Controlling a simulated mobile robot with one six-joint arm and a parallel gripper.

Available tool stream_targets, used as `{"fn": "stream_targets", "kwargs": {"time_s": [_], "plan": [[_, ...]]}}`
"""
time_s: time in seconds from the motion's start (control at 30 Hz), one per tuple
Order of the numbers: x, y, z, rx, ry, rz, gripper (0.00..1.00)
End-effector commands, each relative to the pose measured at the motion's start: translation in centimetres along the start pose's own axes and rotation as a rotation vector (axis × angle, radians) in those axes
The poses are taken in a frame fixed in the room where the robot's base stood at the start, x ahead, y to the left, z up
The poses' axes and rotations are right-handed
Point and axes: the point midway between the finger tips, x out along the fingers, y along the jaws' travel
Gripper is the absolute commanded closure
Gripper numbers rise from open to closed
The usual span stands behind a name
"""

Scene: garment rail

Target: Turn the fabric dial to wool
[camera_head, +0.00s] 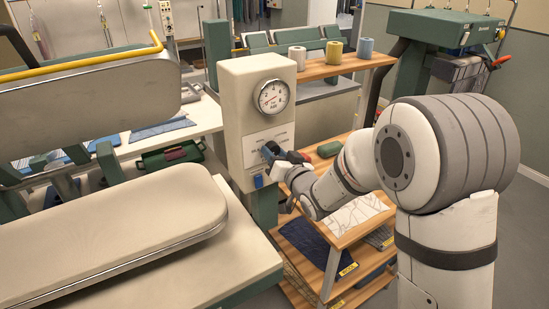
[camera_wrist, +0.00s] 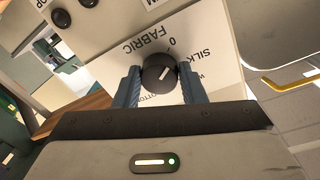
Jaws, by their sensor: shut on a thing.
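The fabric dial (camera_wrist: 158,72) is a dark round knob with a white pointer line, on a white plate marked FABRIC, 0 and SILK in the wrist view. Other labels on the plate are partly hidden by my fingers. My gripper (camera_wrist: 158,86) is shut on the dial, with one blue-grey finger on each side of it. In the head view my gripper (camera_head: 272,152) reaches the front of the cream control box (camera_head: 233,108), and it hides most of the dial there. I cannot tell for sure which fabric mark the pointer faces.
A round pressure gauge (camera_head: 273,97) sits above the dial on the box. A blue part (camera_head: 259,181) is below it. A padded press (camera_head: 110,235) stands to the left. A wooden shelf (camera_head: 338,66) with thread cones is behind, to the right.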

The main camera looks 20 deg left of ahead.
Motion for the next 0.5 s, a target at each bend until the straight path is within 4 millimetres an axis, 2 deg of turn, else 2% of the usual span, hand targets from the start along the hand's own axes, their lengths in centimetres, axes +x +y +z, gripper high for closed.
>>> {"fn": "stream_targets", "kwargs": {"time_s": [0.5], "plan": [[-0.01, 0.05, -0.01, 0.473, -0.030, 0.010, 0.86]]}}
